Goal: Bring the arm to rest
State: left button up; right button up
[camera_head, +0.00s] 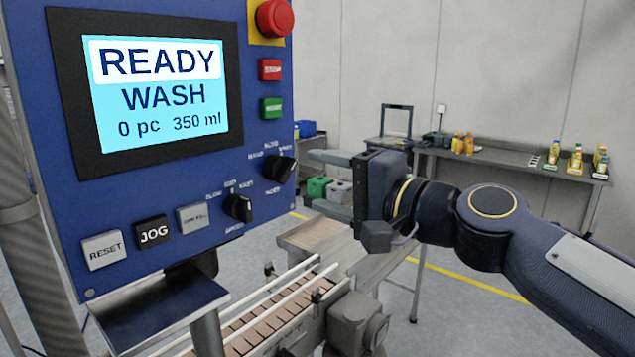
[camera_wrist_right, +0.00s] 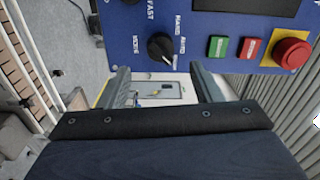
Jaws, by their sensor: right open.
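My right gripper (camera_head: 330,182) is in front of the right edge of the blue control panel (camera_head: 180,195), at the height of its upper selector knob (camera_head: 280,168). Its two fingers point left and stand apart, with nothing between them. In the right wrist view the open fingers (camera_wrist_right: 160,85) show on both sides of a gap, and a black selector knob (camera_wrist_right: 161,46) on the panel lies beyond them, apart from them. My left gripper is not in view. The panel's screen (camera_head: 160,95) reads READY, WASH, 0 pc, 350 ml.
A red emergency stop (camera_head: 274,18), red and green buttons and a lower knob (camera_head: 238,207) sit on the panel close to the gripper. A conveyor (camera_head: 265,315) runs below. A bench (camera_head: 500,165) with bottles stands at the back right. Open floor lies between.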

jog(key=s+d+f+n+g+h, duration=0.2)
jog(key=s+d+f, duration=0.3)
jog(key=f, duration=0.6)
jog(key=s+d+f+n+g+h, duration=0.2)
jog(key=s+d+f+h, duration=0.2)
jog(key=s+f, duration=0.6)
jog(key=s+d+f+n+g+h, duration=0.2)
jog(key=s+d+f, duration=0.4)
jog(key=f, duration=0.8)
jog(key=shift+s+f+g+h, duration=0.15)
jog(key=shift+s+g+h, duration=0.4)
jog(key=shift+s, duration=0.3)
